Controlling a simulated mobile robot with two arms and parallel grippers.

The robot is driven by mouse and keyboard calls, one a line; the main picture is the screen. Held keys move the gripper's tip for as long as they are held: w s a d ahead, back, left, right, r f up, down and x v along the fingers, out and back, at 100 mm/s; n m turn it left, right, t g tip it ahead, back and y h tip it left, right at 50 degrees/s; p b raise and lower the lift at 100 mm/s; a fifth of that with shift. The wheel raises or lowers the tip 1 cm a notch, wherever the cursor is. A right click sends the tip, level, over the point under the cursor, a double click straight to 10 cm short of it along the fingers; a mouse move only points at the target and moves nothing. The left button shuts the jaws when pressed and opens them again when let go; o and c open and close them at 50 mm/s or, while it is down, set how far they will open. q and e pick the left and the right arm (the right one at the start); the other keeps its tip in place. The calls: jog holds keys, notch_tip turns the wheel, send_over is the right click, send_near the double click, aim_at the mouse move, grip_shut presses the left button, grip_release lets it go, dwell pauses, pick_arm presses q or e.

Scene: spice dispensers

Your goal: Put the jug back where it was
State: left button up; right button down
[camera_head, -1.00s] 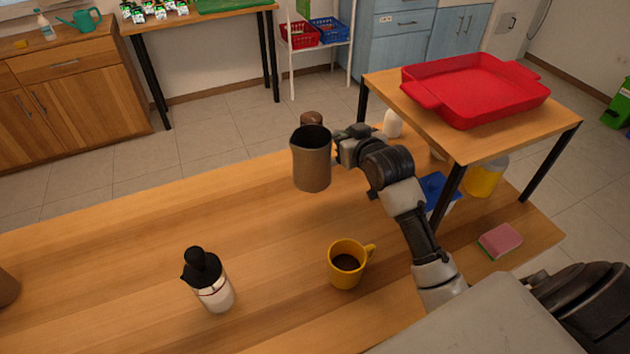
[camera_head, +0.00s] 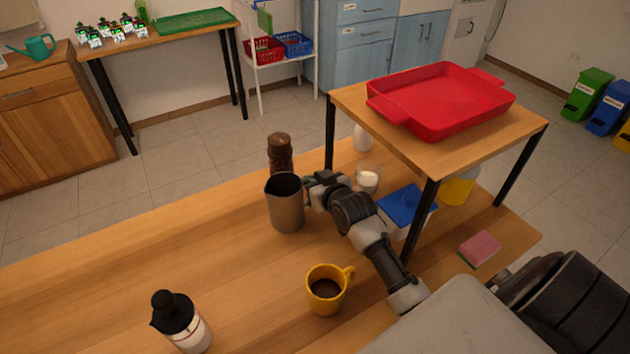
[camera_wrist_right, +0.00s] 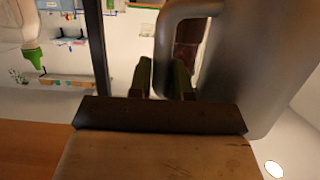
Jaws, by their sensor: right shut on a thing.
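The jug (camera_head: 286,208) is a grey-brown metal pitcher, upright near the far side of the wooden table (camera_head: 130,260). My right gripper (camera_head: 311,182) is shut on its handle from the right. In the right wrist view the jug (camera_wrist_right: 262,70) fills the upper right, with its handle at the two fingers (camera_wrist_right: 162,80). The jug's base is at or just above the tabletop; I cannot tell if it touches. My left gripper is not in view.
A dark brown mill (camera_head: 280,150) stands just behind the jug. A yellow mug (camera_head: 325,290) of dark liquid and a black-topped bottle (camera_head: 188,330) are nearer. A glass (camera_head: 368,178), blue-lidded box (camera_head: 400,208) and raised stand (camera_head: 475,140) are right. The table's left is clear.

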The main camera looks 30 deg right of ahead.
jog(key=c, duration=1.1)
grip_release()
jog(key=shift+o, duration=0.2)
jog(key=shift+s, duration=0.1)
jog(key=v, duration=1.1)
jog(key=shift+s+r, duration=0.2)
jog(key=shift+s, duration=0.2)
